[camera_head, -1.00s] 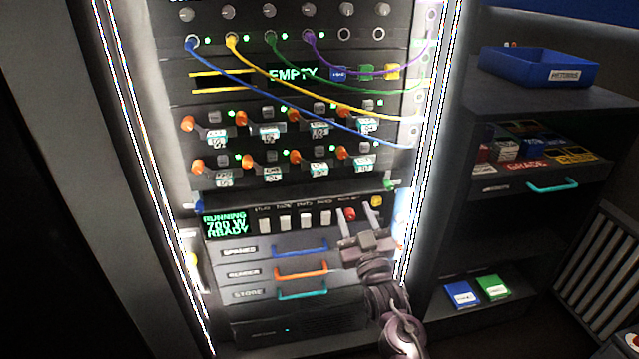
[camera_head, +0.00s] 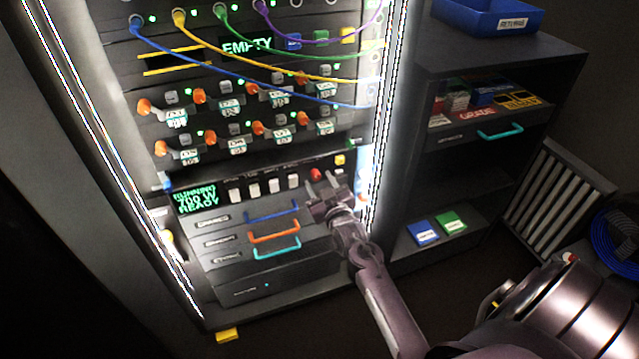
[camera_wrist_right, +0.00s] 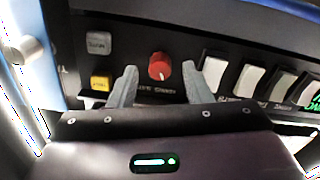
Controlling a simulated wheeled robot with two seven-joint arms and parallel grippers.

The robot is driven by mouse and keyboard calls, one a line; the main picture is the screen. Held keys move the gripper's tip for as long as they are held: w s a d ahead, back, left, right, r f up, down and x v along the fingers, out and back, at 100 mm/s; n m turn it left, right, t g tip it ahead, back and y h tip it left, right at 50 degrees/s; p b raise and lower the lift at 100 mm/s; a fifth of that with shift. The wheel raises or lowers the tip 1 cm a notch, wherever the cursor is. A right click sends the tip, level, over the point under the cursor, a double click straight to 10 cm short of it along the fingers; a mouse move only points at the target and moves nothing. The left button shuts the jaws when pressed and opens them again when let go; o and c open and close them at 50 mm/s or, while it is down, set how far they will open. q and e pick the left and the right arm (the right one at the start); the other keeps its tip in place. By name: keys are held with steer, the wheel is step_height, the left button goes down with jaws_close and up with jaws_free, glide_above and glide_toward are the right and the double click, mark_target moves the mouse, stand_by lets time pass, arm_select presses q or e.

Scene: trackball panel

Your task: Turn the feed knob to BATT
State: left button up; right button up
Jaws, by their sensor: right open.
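The red knob (camera_head: 316,174), which I take as the feed knob, sits on the dark control panel right of a row of white switches. In the right wrist view, the knob (camera_wrist_right: 159,66) has a white pointer mark aimed down and slightly right in the picture. Small lettering below it is too blurred to read. My right gripper (camera_head: 321,184) is in front of the panel at the knob. In the wrist view, the open fingers (camera_wrist_right: 171,75) stand on either side of the knob, with a visible gap on each side. My left gripper is not in view.
White switches (camera_wrist_right: 248,80) lie close to one finger, and a yellow button (camera_wrist_right: 100,83) and grey button (camera_wrist_right: 98,43) lie near the other. Drawers with coloured handles (camera_head: 274,233) are below. A shelf unit (camera_head: 470,60) stands at the right.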

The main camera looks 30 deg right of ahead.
steer(key=shift+w, duration=0.2)
steer(key=shift+c, duration=0.4)
jaws_close()
